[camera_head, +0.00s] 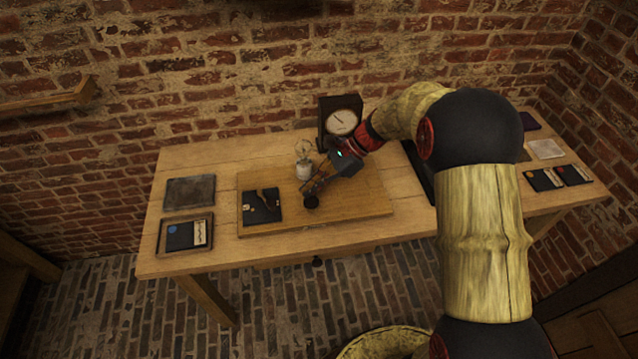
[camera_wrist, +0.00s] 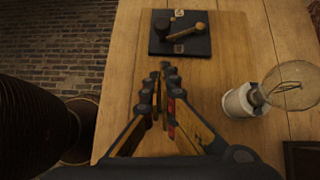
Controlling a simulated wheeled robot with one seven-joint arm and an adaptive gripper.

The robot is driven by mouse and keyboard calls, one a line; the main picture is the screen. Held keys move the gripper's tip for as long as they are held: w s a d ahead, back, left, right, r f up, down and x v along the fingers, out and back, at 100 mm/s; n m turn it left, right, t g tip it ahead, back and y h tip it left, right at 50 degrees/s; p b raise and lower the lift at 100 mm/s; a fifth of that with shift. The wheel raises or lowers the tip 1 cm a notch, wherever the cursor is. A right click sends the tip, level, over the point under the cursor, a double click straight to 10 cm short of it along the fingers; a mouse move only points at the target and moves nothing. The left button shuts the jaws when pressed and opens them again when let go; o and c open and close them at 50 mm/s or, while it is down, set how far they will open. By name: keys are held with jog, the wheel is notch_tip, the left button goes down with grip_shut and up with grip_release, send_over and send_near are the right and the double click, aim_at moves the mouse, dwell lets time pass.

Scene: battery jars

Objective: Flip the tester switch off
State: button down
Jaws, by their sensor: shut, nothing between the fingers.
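The tester switch is a dark square plate (camera_head: 262,215) with small pale contacts and a brownish lever (camera_head: 268,196), on the left part of a wooden board. In the wrist view the plate (camera_wrist: 180,50) is ahead of my fingers, and its lever (camera_wrist: 187,32) lies at a slant across it. I cannot tell for sure which contact the lever meets. My gripper (camera_head: 311,201) is shut and empty, pointing down over the board to the right of the plate. Its fingertips (camera_wrist: 162,72) are apart from the switch in the wrist view.
A glass bulb on a white base (camera_head: 303,170) stands close beside my gripper. A dial gauge (camera_head: 341,122) is behind it. Several dark trays and cards, including a framed card (camera_head: 185,236), lie at the table's left and right ends. The board's front strip (camera_head: 340,222) is clear.

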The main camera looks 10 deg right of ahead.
jog(key=b+x, duration=0.1)
jog(key=x, duration=0.2)
jog(key=shift+a+f, duration=0.15)
jog(key=shift+f, duration=0.2)
jog(key=a, duration=0.2)
jog(key=shift+a+r+b, duration=0.1)
jog(key=shift+a+b, duration=0.15)
jog(key=shift+b, duration=0.15)
jog(key=shift+s+a, duration=0.1)
jog(key=shift+a, duration=0.55)
jog(key=shift+r, duration=0.1)
jog(key=shift+s+a, duration=0.1)
jog(key=shift+s+a+m+t, duration=0.2)
jog(key=shift+m+t, duration=0.1)
jog(key=shift+m, duration=0.1)
